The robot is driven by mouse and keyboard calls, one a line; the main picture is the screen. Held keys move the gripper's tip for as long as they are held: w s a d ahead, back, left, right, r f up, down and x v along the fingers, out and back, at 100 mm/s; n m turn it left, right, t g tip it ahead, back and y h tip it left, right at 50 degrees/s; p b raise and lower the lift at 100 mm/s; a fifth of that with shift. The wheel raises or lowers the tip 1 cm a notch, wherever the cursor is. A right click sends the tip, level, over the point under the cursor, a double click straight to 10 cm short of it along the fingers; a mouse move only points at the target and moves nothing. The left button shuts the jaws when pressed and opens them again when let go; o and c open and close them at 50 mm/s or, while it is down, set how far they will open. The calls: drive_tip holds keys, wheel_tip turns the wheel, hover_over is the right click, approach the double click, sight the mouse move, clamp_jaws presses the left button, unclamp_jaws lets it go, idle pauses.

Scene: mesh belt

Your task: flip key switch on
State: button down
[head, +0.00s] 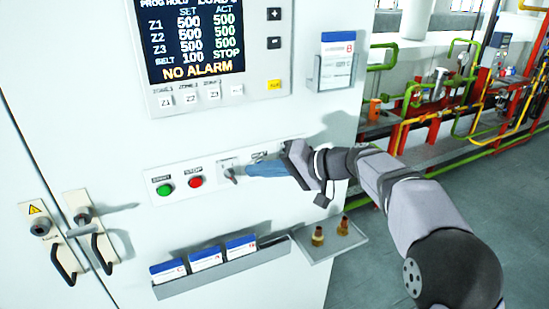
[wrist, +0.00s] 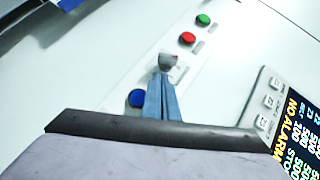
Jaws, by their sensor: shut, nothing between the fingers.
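The key switch (head: 230,174) is on the control strip of the white cabinet, right of the red stop button. In the wrist view its grey knob (wrist: 168,62) shows just beyond my fingertips. My gripper (head: 247,171) has blue fingers that are closed together with nothing between them. It comes in from the right, and its tips are at or very near the switch. I cannot tell whether they touch it. In the wrist view the shut fingers (wrist: 162,82) point at the knob. The switch's exact position is too small to read.
A green start button (head: 164,189) and a red stop button (head: 195,182) lie left of the switch. A blue button (wrist: 137,98) is beside my fingers. Below are a card rack (head: 222,272) and a small shelf (head: 330,247) with two brass parts. The display (head: 192,38) is above.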

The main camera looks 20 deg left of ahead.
sight(236, 183)
drive_tip(key=shift+s+a+f+p, duration=0.4)
drive_tip(key=shift+s+a+f, duration=0.25)
drive_tip(key=shift+s+a, duration=0.25)
drive_tip(key=shift+d+f, duration=0.1)
drive_tip(key=b, duration=0.2)
drive_tip(key=f+y+b, duration=0.1)
drive_tip(key=b, duration=0.2)
drive_tip(key=shift+s+f+m, duration=0.25)
drive_tip(key=shift+m, duration=0.15)
drive_tip(key=m+y+b, duration=0.2)
drive_tip(key=b, duration=0.4)
drive_tip(key=m+y+b, duration=0.2)
drive_tip(key=b, duration=0.4)
drive_tip(key=f+m+y+b, duration=0.1)
drive_tip(key=b, duration=0.5)
drive_tip(key=shift+s+a+m+g+y, duration=0.3)
drive_tip(key=shift+a+m+y, duration=0.05)
drive_tip(key=shift+m+y, duration=0.05)
